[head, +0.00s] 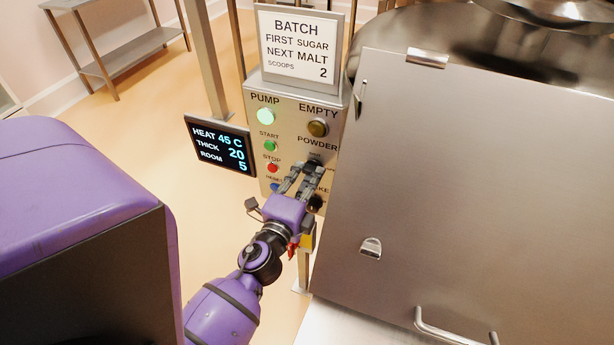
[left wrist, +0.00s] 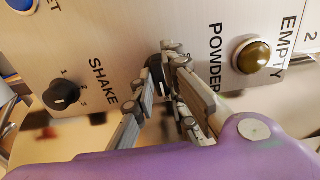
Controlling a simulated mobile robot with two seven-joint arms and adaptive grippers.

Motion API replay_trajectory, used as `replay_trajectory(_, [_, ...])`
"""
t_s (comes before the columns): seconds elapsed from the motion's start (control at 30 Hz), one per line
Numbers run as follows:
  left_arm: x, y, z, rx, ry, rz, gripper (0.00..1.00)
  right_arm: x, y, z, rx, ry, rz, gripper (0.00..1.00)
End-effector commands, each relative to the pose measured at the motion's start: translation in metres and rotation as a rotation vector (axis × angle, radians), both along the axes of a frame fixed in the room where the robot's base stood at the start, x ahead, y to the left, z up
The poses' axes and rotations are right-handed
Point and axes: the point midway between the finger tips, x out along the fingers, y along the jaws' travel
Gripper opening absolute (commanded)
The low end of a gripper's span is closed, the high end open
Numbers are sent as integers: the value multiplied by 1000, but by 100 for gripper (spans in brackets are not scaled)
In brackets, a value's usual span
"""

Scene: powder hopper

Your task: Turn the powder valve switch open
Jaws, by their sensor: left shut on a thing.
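The powder valve switch is a dark knob (head: 314,160) below the POWDER label on the steel control panel (head: 286,95). In the left wrist view the knob (left wrist: 154,72) shows between the fingers. My left gripper (head: 304,170) reaches up to the panel, its fingers shut on this knob, one on each side; it also shows in the left wrist view (left wrist: 160,88). The fingers cover part of the knob and its position marks, so I cannot tell its setting. My right gripper is not in view.
The SHAKE knob (left wrist: 62,95), with numbered marks, sits close beside the fingers. Pump, start, stop and reset controls line the panel's left side, and the EMPTY lamp (head: 318,128) is above. A large steel hopper (head: 440,190) stands right; a display (head: 220,146) hangs left.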

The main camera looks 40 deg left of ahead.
Motion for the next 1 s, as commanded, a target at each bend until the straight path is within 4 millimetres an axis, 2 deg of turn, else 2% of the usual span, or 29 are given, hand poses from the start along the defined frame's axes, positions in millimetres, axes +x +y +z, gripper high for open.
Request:
replay_trajectory(0.07, [0,0,0,0,0,0,0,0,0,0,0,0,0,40])
replay_trajectory(0.1, [0,0,0,-1,0,0,18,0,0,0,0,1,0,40])
replay_trajectory(0.2, [0,0,0,-1,0,0,31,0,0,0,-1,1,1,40])
replay_trajectory(0.73, [0,0,0,-28,-7,0,31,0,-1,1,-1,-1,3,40])
replay_trajectory(0.87, [0,0,-1,-139,-33,0,31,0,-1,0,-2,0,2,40])
replay_trajectory(1.0, [0,0,-1,-341,-82,1,31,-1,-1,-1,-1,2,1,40])
